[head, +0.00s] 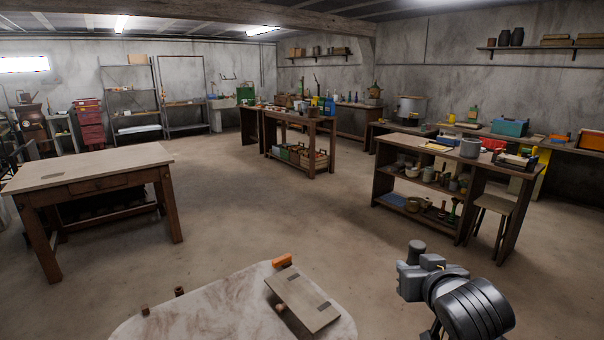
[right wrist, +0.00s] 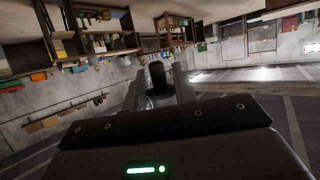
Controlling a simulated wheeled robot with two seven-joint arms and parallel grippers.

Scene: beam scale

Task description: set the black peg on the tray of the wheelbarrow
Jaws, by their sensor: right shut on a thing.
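My right gripper (head: 413,268) is at the lower right of the head view, to the right of the pale round-cornered table and raised off it. It is shut on a dark upright peg (right wrist: 157,75), which stands up between the two fingers in the right wrist view; its dark top also shows in the head view (head: 416,246). I cannot make out a wheelbarrow for certain. A tilted grey-brown board (head: 303,299) with darker patches near its ends is on the near table. My left gripper is not in view.
The near table (head: 220,312) has a marbled pale top. An orange block (head: 282,261) is at the board's far end. Two small brown pegs (head: 180,291) stand towards the table's left. A wooden workbench (head: 90,168) is at left and a shelf bench (head: 425,180) at right. The floor between is clear.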

